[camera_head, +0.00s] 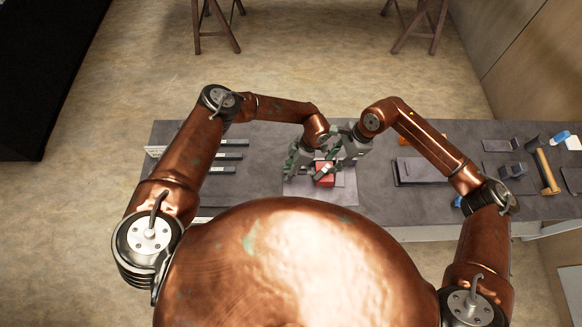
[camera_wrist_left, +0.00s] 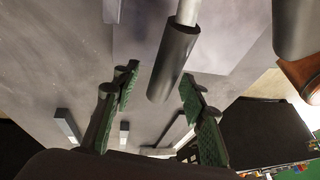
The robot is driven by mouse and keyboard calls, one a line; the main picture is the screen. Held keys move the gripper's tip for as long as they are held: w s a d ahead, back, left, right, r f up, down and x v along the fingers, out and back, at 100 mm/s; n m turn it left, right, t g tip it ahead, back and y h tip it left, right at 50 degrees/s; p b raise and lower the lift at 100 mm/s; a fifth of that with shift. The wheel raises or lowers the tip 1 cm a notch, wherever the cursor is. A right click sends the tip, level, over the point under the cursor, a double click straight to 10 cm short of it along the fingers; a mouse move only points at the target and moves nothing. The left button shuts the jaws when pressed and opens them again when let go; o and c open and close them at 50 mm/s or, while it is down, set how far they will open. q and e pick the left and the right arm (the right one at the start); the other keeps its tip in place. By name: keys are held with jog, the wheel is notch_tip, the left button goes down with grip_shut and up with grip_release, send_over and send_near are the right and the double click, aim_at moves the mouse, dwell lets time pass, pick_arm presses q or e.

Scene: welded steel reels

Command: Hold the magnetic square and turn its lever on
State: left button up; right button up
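The magnetic square (camera_head: 324,180) is a small red block on a light grey plate near the middle of the bench. Its upper part is partly hidden by my grippers. My left gripper (camera_head: 297,162) is close to its left side. In the left wrist view my left gripper (camera_wrist_left: 160,95) has its green-padded fingers spread wide. A dark cylindrical grip on a grey rod, seemingly the lever (camera_wrist_left: 172,65), shows between and beyond the fingertips, with no contact visible. My right gripper (camera_head: 342,150) is right above the red block; its fingers overlap it, and its closure is unclear.
The light grey plate (camera_head: 345,193) lies under the block. Several dark bars (camera_head: 228,156) lie to the left. A dark flat plate (camera_head: 422,171) lies to the right, and a yellow-handled tool (camera_head: 547,171) at the far right. Both grippers are crowded together.

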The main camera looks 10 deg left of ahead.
pick_arm(q)
jog(key=shift+f, duration=0.1)
jog(key=shift+c, duration=0.6)
grip_shut()
dwell(0.3)
jog(key=c, duration=0.8)
grip_release()
jog(key=shift+o, duration=0.2)
grip_shut()
